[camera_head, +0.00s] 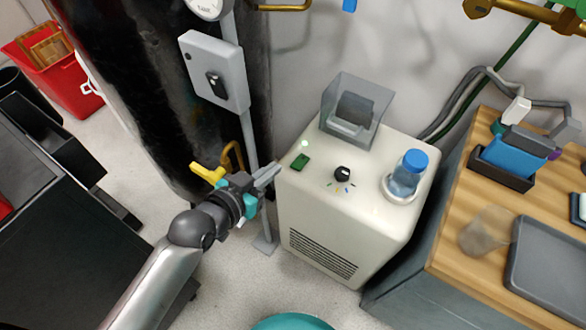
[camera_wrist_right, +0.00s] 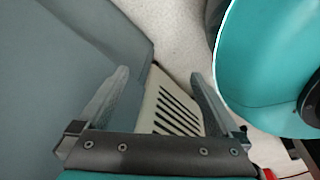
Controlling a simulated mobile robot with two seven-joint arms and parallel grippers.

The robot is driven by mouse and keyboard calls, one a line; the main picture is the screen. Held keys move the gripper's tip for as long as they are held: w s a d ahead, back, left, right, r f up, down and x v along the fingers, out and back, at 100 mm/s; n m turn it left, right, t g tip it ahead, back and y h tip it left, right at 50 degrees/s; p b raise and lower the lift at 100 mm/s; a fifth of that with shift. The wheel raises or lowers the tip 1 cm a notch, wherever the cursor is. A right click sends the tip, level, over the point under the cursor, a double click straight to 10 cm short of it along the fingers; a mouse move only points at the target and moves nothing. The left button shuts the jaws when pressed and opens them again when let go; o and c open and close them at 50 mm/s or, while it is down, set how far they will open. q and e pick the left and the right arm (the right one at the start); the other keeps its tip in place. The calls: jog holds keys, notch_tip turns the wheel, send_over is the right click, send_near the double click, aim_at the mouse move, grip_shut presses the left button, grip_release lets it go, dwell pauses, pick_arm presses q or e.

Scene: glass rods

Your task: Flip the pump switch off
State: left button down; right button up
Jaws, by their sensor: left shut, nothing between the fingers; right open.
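The white pump unit (camera_head: 330,217) stands on the floor in the middle of the head view. On its top are a green rocker switch (camera_head: 300,162), a black knob (camera_head: 342,174) and a clear hood (camera_head: 357,105) over a dark grey block. I cannot tell which control is the pump switch, nor its setting. My left gripper (camera_head: 272,174) is shut and empty, just left of the unit's top edge and close to the green switch. My right gripper (camera_wrist_right: 160,98) is open and empty in the right wrist view, with the unit's vent slots (camera_wrist_right: 177,112) beyond its fingers.
A grey box with a black switch (camera_head: 216,84) is on a pole behind my left gripper, beside a black tank (camera_head: 150,90). A yellow valve handle (camera_head: 207,173) is close to my left wrist. A blue-capped bottle (camera_head: 407,173) stands on the unit. A wooden-topped bench (camera_head: 455,235) is at right.

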jog(key=shift+d, duration=0.3)
pick_arm(q)
jog(key=shift+w, duration=0.15)
pick_arm(e)
jog(key=shift+s+f, duration=0.1)
jog(key=shift+f, duration=0.05)
pick_arm(q)
jog(key=b, duration=0.4)
send_over(293, 173)
jog(key=shift+w+d+f, duration=0.1)
jog(key=shift+w+f, duration=0.05)
jog(key=shift+f, duration=0.85)
jog(key=shift+w+f, duration=0.1)
jog(key=shift+f, duration=0.85)
jog(key=shift+s+f+b, duration=0.15)
jog(key=shift+f+b, duration=0.6)
jog(key=shift+f, duration=0.45)
jog(key=shift+s+f+b, duration=0.15)
jog(key=shift+f+b, duration=0.3)
jog(key=shift+f, duration=0.35)
pick_arm(e)
jog(key=w+a+r, duration=0.6)
jog(key=w+a, duration=0.1)
jog(key=w, duration=0.2)
jog(key=shift+a+r+y, duration=0.25)
jog(key=shift+r+y, duration=0.15)
jog(key=shift+w, duration=0.1)
